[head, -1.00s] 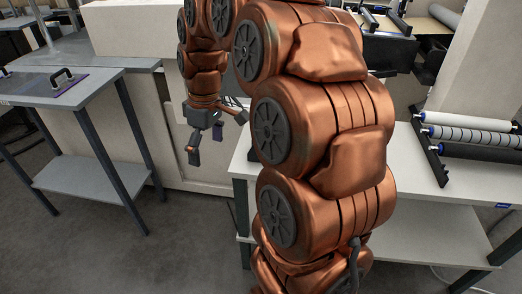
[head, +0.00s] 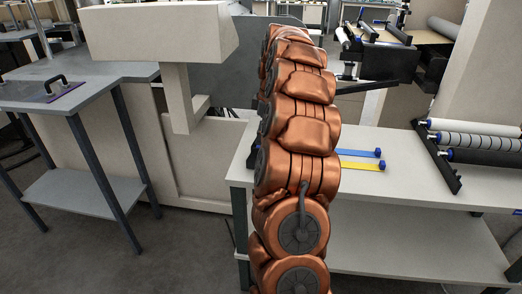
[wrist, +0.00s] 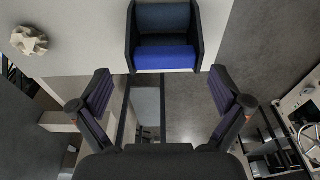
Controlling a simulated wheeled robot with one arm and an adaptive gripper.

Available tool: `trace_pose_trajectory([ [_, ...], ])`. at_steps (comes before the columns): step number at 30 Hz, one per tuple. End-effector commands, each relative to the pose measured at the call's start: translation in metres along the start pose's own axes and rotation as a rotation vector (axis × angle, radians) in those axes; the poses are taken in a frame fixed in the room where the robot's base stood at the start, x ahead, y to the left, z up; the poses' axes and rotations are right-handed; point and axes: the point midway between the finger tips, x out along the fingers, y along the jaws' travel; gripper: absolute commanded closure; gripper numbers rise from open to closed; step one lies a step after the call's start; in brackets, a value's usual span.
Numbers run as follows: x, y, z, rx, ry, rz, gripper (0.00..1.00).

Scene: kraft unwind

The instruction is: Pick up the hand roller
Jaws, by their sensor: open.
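My gripper (wrist: 160,95) is open and empty in the wrist view, its two dark padded fingers wide apart. Ahead of the fingertips, at the edge of a pale worktop (wrist: 75,62), is a black holder-like frame with a bright blue cylinder (wrist: 165,57) across its near side. I cannot tell for sure whether this is the hand roller.
A pale faceted lump (wrist: 30,40) lies left on the worktop. In the head view, blue (head: 362,152) and yellow (head: 362,165) strips with blue ends lie right of my arm. A rack of rollers (head: 480,138) stands further right. A grey table (head: 75,85) is at left.

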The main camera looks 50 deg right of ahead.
Motion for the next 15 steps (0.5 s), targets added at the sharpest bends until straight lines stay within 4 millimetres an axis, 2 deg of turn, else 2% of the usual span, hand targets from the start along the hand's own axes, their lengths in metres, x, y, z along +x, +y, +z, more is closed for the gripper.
trace_pose_trajectory([
  [4,0.013,-0.002,0.000,0.000,-0.002,-0.007,0.00],
  [15,0.035,-0.005,0.000,0.000,-0.002,-0.006,0.00],
])
